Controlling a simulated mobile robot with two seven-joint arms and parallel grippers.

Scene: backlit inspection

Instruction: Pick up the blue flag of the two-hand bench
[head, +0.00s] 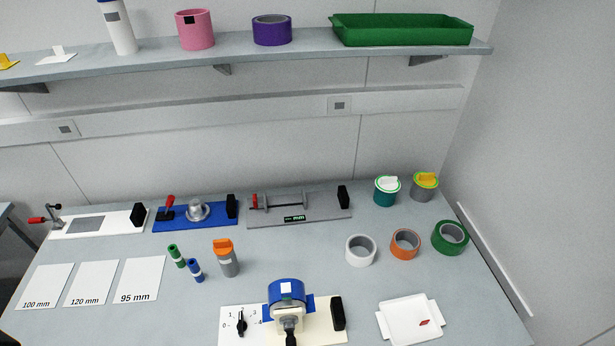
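I cannot clearly make out a separate blue flag. At the bottom middle, a cream and white panel (258,336) carries a black dial knob (241,322) with number marks. On it stands a blue round part (287,292) with a white label. Flat blue tabs (309,303) show on both sides of it. A black handle (291,337) is in front of it and a black block (338,313) to its right. A small red piece (424,322) lies in a white tray (398,331) to the right. Neither of my grippers is in view.
Behind stand a blue fixture board (186,223), a grey fixture (312,219) and a white clamp board (116,225). Tape rolls (405,243), an orange-topped grey bottle (228,262), small tubes (194,268) and white cards (92,283) lie around. A shelf (150,63) hangs above.

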